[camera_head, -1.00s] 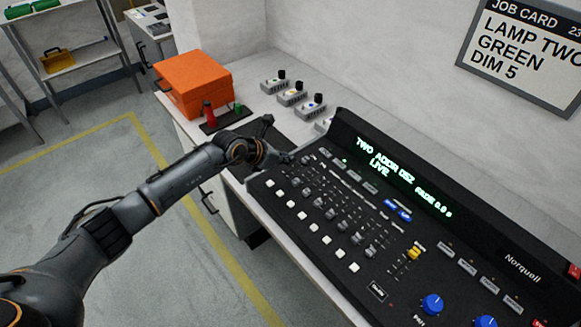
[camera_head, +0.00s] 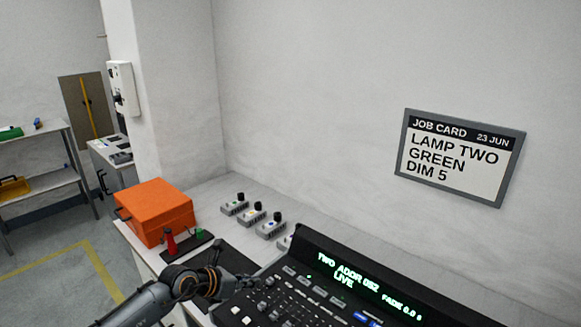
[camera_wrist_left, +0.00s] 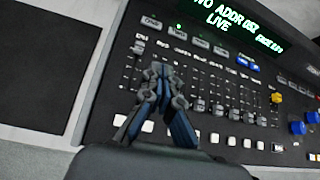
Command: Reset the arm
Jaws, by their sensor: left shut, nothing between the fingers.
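My left arm comes in from the lower left in the head view. My left gripper (camera_wrist_left: 160,72) is shut and empty in the left wrist view, its fingertips together over the upper left part of the black lighting console (camera_wrist_left: 112,75). I cannot tell whether the tips touch the panel. In the head view the arm's wrist is at the console's left end, and the console (camera_head: 300,243) is cut off by the bottom edge. Its green display (camera_head: 345,281) reads "TWO ADDR 052", "LIVE" and "FADE 0.0 s". My right gripper is not in view.
An orange case (camera_head: 155,208) stands at the left end of the bench, with a red cylinder (camera_head: 169,241) beside it. Several small grey boxes with knobs (camera_head: 252,215) line the wall side. A job card (camera_head: 458,157) reading "LAMP TWO GREEN DIM 5" hangs on the wall.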

